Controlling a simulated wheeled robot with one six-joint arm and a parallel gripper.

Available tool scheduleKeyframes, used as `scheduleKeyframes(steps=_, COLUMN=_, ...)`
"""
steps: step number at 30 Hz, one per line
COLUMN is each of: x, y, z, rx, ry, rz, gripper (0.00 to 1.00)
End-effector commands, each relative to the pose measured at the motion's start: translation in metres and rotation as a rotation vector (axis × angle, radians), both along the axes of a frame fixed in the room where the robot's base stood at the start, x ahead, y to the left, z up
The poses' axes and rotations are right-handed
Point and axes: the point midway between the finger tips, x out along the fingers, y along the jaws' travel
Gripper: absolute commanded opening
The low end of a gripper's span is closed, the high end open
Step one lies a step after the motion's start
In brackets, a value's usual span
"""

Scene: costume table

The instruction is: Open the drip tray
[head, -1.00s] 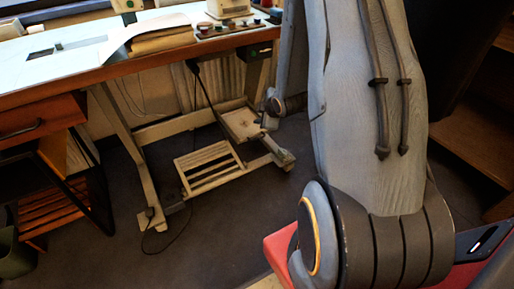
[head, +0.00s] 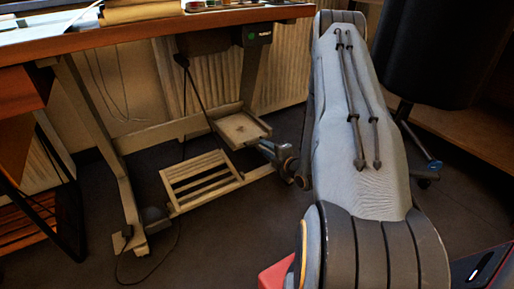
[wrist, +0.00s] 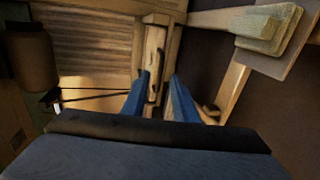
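The pale, shallow drip tray (head: 242,128) sits low on the under-table frame in the head view, seen from above. My gripper (head: 264,147) is close to the tray's right front corner; contact cannot be told. In the wrist view my gripper (wrist: 157,92) has two blue fingers standing apart. A narrow pale wooden piece (wrist: 153,50) with dark handle-like parts shows beyond and between them. It may be the tray's edge; I cannot tell for sure. Nothing is visibly clamped.
The slatted footrest (head: 203,180) is left of and below the tray. The worktable (head: 150,32) overhangs it, with a dark cable hanging down. A black chair (head: 432,55) stands at the right.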

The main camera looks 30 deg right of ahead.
Motion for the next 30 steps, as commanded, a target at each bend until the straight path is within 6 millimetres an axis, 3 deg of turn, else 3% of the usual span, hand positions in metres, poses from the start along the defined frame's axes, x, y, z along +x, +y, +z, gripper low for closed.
scheduleKeyframes(steps=10, x=0.05, y=0.002, z=-0.012, rx=0.0, ry=0.0, rz=0.0, gripper=0.26)
scheduleKeyframes(steps=23, x=0.06, y=0.002, z=-0.013, rx=0.002, ry=0.002, rz=0.0, gripper=0.26)
scheduleKeyframes(steps=27, x=0.06, y=0.002, z=-0.013, rx=0.002, ry=0.003, rz=-0.001, gripper=0.03)
scheduleKeyframes(steps=30, x=0.059, y=0.002, z=-0.014, rx=0.003, ry=0.005, rz=-0.002, gripper=0.0)
